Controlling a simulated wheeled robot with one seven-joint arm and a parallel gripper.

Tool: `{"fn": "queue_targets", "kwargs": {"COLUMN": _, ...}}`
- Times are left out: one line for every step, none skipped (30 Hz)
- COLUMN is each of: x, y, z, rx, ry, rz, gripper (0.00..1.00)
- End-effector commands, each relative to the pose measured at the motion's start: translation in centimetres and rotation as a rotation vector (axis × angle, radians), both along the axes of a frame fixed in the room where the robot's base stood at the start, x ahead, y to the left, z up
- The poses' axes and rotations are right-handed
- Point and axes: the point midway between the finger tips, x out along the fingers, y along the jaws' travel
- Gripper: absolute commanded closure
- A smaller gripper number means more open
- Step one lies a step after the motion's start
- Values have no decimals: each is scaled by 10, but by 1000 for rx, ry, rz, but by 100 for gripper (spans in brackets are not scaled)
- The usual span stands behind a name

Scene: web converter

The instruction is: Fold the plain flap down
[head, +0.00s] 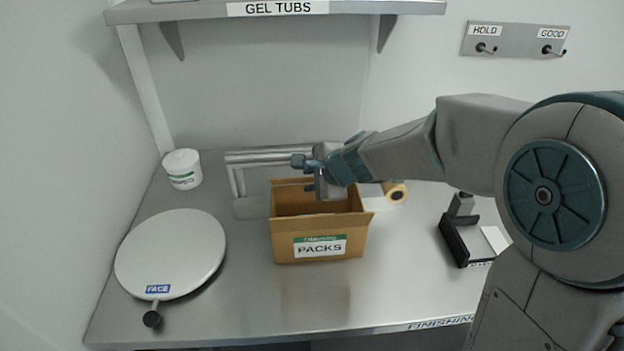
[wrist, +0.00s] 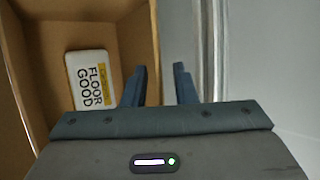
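The open brown cardboard box (head: 285,245), labelled PACKS, stands mid-bench. Its front upper edge (head: 290,224) shows as a lighter brown band; I cannot tell which part is the plain flap. My gripper (head: 314,186) is over the back right of the box, pointing down, and hides part of that rim. The left finger shows against the box interior, the right finger beyond the box's edge (wrist: 155,40).
A grey barred device (head: 262,157) stands behind the box. A round white PACE disc (head: 170,252) and a white tub (head: 182,168) are left. A tape roll (head: 396,192) and a black holder (head: 455,242) are right. The front bench (head: 270,315) is clear.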

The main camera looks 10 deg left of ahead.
Motion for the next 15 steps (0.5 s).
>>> {"fn": "queue_targets", "kwargs": {"x": 1, "y": 1, "z": -1, "rx": 0, "ry": 0, "rz": 0, "gripper": 75}}
{"fn": "queue_targets", "kwargs": {"x": 1, "y": 1, "z": -1, "rx": 0, "ry": 0, "rz": 0, "gripper": 75}}
{"fn": "queue_targets", "kwargs": {"x": 1, "y": 1, "z": -1, "rx": 0, "ry": 0, "rz": 0, "gripper": 75}}
{"fn": "queue_targets", "kwargs": {"x": 1, "y": 1, "z": -1, "rx": 0, "ry": 0, "rz": 0, "gripper": 75}}
{"fn": "queue_targets", "kwargs": {"x": 1, "y": 1, "z": -1, "rx": 0, "ry": 0, "rz": 0, "gripper": 75}}
{"fn": "queue_targets", "kwargs": {"x": 1, "y": 1, "z": -1, "rx": 0, "ry": 0, "rz": 0, "gripper": 75}}
{"fn": "queue_targets", "kwargs": {"x": 1, "y": 1, "z": -1, "rx": 0, "ry": 0, "rz": 0, "gripper": 75}}
{"fn": "queue_targets", "kwargs": {"x": 1, "y": 1, "z": -1, "rx": 0, "ry": 0, "rz": 0, "gripper": 75}}
{"fn": "queue_targets", "kwargs": {"x": 1, "y": 1, "z": -1, "rx": 0, "ry": 0, "rz": 0, "gripper": 77}}
{"fn": "queue_targets", "kwargs": {"x": 1, "y": 1, "z": -1, "rx": 0, "ry": 0, "rz": 0, "gripper": 86}}
{"fn": "queue_targets", "kwargs": {"x": 1, "y": 1, "z": -1, "rx": 0, "ry": 0, "rz": 0, "gripper": 94}}
{"fn": "queue_targets", "kwargs": {"x": 1, "y": 1, "z": -1, "rx": 0, "ry": 0, "rz": 0, "gripper": 100}}
{"fn": "queue_targets", "kwargs": {"x": 1, "y": 1, "z": -1, "rx": 0, "ry": 0, "rz": 0, "gripper": 100}}
{"fn": "queue_targets", "kwargs": {"x": 1, "y": 1, "z": -1, "rx": 0, "ry": 0, "rz": 0, "gripper": 100}}
{"fn": "queue_targets", "kwargs": {"x": 1, "y": 1, "z": -1, "rx": 0, "ry": 0, "rz": 0, "gripper": 100}}
